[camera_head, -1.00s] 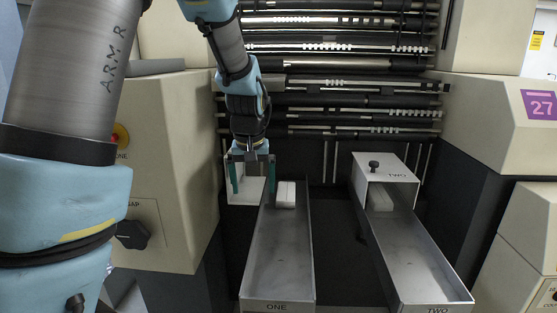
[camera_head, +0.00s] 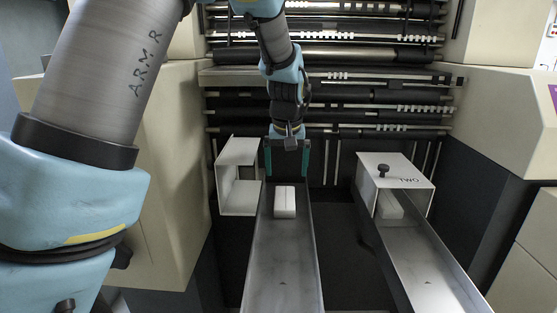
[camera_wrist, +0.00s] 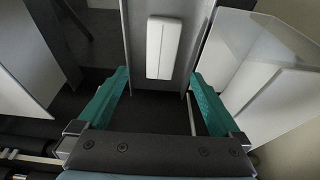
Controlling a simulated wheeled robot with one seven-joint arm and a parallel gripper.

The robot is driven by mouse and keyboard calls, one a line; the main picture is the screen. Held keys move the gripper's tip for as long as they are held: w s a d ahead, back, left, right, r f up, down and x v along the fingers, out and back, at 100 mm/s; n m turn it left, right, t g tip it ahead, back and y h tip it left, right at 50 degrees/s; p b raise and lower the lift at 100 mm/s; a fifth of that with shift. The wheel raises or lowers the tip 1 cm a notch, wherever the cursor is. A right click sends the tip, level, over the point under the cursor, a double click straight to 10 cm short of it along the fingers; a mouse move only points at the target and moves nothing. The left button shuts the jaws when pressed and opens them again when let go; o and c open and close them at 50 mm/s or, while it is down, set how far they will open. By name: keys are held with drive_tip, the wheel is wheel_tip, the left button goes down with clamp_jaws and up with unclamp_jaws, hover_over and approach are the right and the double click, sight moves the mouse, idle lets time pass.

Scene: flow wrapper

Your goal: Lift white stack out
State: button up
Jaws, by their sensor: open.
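A white stack (camera_head: 285,201) lies in the far end of the left tray (camera_head: 281,265), which has sloping metal walls. A seam runs lengthwise down the stack. My gripper (camera_head: 287,160) is open and empty above and just behind the far end of this tray, with its green fingers pointing down. In the wrist view the stack (camera_wrist: 163,48) shows ahead of and between the open green fingers (camera_wrist: 155,88), apart from both. A second white stack (camera_head: 389,205) lies in the right tray, partly under a cover.
The right tray (camera_head: 430,277) has a white cover (camera_head: 396,168) marked TWO with a dark knob (camera_head: 383,171). An open white box-shaped cover (camera_head: 238,176) stands beside the left tray's far end. Machine rollers (camera_head: 330,96) rise behind my gripper.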

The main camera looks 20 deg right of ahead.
sight(285, 197)
drive_tip(key=x, duration=0.3)
drive_tip(key=p+x, duration=0.1)
drive_tip(key=x, duration=0.7)
drive_tip(key=shift+w+r+p, duration=0.1)
drive_tip(key=shift+w+p, duration=0.25)
drive_tip(key=shift+c, duration=0.4)
drive_tip(key=c, duration=1.2)
drive_tip(key=shift+r+p, duration=4.35)
drive_tip(key=shift+r, duration=1.65)
